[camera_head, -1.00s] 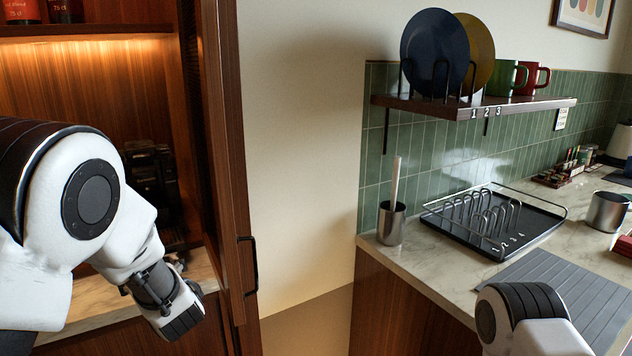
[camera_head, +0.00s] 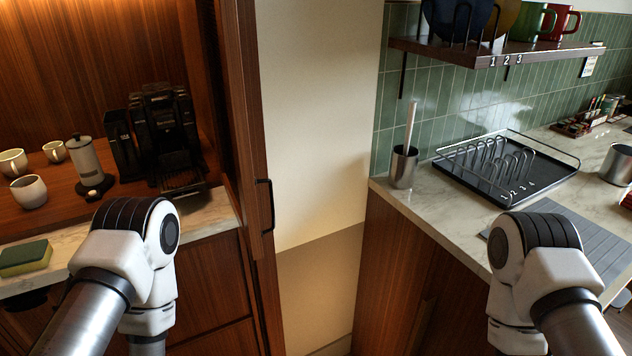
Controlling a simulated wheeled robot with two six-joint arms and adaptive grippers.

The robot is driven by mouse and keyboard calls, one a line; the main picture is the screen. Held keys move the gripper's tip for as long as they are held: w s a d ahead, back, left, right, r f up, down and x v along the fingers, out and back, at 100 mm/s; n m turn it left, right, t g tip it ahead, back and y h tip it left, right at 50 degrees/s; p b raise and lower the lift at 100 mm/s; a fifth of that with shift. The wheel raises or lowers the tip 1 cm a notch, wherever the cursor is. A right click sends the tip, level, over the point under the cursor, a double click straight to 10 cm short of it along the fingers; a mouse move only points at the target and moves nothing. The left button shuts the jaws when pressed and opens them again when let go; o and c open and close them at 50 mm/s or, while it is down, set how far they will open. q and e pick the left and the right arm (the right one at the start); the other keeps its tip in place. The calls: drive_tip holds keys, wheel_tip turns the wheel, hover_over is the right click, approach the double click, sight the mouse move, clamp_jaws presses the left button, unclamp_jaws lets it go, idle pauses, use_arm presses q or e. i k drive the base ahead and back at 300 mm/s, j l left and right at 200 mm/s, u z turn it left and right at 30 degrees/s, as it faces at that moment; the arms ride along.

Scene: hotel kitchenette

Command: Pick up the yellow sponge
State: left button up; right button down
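The yellow sponge (camera_head: 25,258), with a green top layer, lies flat on the light marble counter at the far left, close to its front edge. My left arm stands to the right of the sponge and apart from it in the picture. The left gripper itself does not show. My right arm stands in front of the right counter, and its gripper does not show either. Nothing covers the sponge.
Behind the sponge are cups (camera_head: 29,191), a grinder-like cylinder (camera_head: 90,168) and a black coffee machine (camera_head: 165,140). A tall wooden panel with a handle (camera_head: 265,205) divides the two counters. The right counter holds a dish rack (camera_head: 470,185) and a utensil holder (camera_head: 404,168).

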sight(30, 255)
drive_tip(key=j+u, duration=0.1)
drive_tip(key=u, duration=0.7)
drive_tip(key=j+u, duration=0.15)
drive_tip(key=u, duration=0.6)
drive_tip(key=i+j, duration=0.05)
